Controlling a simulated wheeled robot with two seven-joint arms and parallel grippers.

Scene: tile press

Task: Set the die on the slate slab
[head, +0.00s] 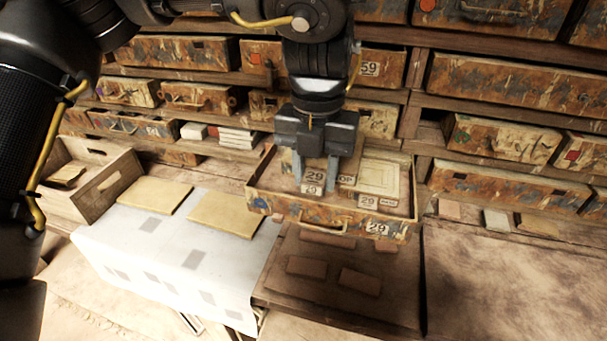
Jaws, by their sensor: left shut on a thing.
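My left gripper (315,187) points down into an open, rust-stained drawer (300,208). A pale framed plate (378,178) and other "29" labels show in and on the drawer. I cannot pick out the slate slab for certain; a dark brown board (335,295) with several reddish tiles lies below the drawer. My right gripper is not in view.
A white sheet (130,235) with grey squares lies left of the drawer, with two tan boards (228,213) at its far edge. A wooden crate (100,185) stands at left. Shelves of rusty drawers (515,85) rise behind.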

